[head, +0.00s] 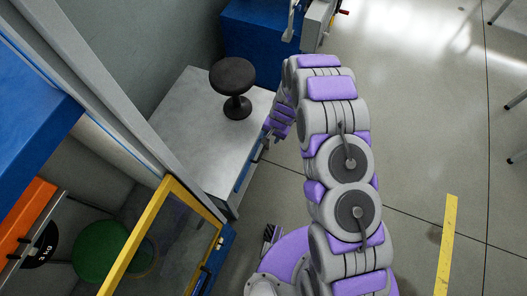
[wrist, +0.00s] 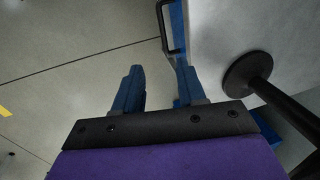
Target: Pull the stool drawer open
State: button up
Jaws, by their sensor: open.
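The black stool (head: 233,85) stands upright on a grey-topped cabinet (head: 188,118). A blue drawer front (head: 243,174) runs along the cabinet's right side, with a dark bar handle (head: 262,151) on it. In the wrist view, the handle (wrist: 161,27) shows ahead of my fingertips, nearer the right finger. The stool's round base (wrist: 240,74) shows at the right there. My gripper (wrist: 160,78) is open with blue fingers, and nothing shows held between them. Whether the right finger touches the drawer front I cannot tell.
A yellow-framed panel (head: 131,240) and a grey post stand at the left. A blue cabinet (head: 245,36) with a vise-like device (head: 316,22) is at the back. Open floor (head: 430,120) lies to the right, with a yellow strip (head: 447,240).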

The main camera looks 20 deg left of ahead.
notch_tip(320, 180, down, 4)
jog(key=a, duration=0.3)
jog(key=b, duration=0.2)
send_near(261, 153)
jog(key=f, duration=0.2)
jog(key=a+f, duration=0.1)
jog(key=f, duration=0.1)
jog(key=f+b, duration=0.1)
jog(key=f, duration=0.1)
jog(key=shift+s+a+f, duration=0.15)
jog(key=shift+s, duration=0.1)
jog(key=shift+w+f, duration=0.1)
jog(key=shift+f, duration=0.65)
jog(key=shift+f, duration=0.1)
jog(key=shift+a, duration=0.15)
jog(key=shift+c, duration=1.4)
grip_shut()
